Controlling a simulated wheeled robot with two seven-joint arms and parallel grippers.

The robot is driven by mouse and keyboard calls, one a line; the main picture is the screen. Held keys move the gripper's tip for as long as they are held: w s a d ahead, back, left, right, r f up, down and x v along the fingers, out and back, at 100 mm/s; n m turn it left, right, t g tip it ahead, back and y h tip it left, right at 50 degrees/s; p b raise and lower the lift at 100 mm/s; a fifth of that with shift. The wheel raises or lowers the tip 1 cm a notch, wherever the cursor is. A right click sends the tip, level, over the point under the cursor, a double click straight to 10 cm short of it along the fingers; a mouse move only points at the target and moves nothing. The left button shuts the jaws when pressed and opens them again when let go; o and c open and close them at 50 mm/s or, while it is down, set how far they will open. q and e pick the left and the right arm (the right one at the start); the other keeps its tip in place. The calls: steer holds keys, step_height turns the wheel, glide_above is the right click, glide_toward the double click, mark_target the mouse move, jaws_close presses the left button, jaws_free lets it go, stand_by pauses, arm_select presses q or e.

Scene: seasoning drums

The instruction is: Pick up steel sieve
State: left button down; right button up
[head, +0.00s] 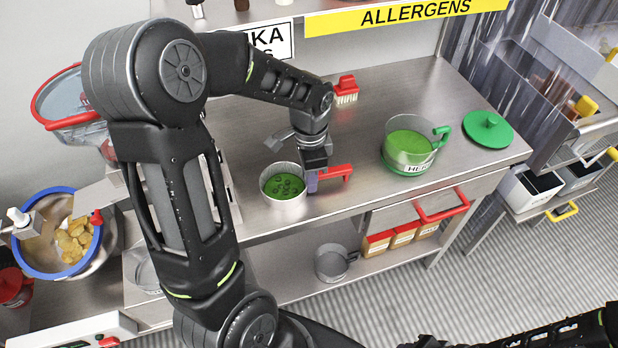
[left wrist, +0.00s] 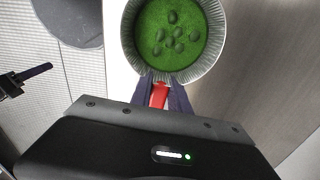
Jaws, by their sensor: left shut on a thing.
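The steel sieve (head: 284,198), as I take it, is a small round pale metal vessel with a ribbed wall, a green inside with several dark ovals, and a red handle. It is upright at the worktop's front edge; I cannot tell whether it touches the surface. My left gripper (head: 312,184) is shut on its handle, just right of the bowl. In the left wrist view the sieve (left wrist: 172,35) is just beyond my fingers, the red handle between them. Part of my right gripper (left wrist: 35,73) shows at the left of that view; its opening is unclear.
A glass jug (head: 410,145) with green contents and a green lid (head: 488,129) stand to the right. A red brush (head: 346,90) is behind. A grey pan (head: 333,262) and several seasoning boxes (head: 402,238) are on the lower shelf. Worktop between sieve and jug is clear.

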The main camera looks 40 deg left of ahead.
arm_select(q)
step_height(320, 180, up, 10)
steer(key=shift+b, duration=0.5)
arm_select(e)
steer(key=shift+f, duration=0.45)
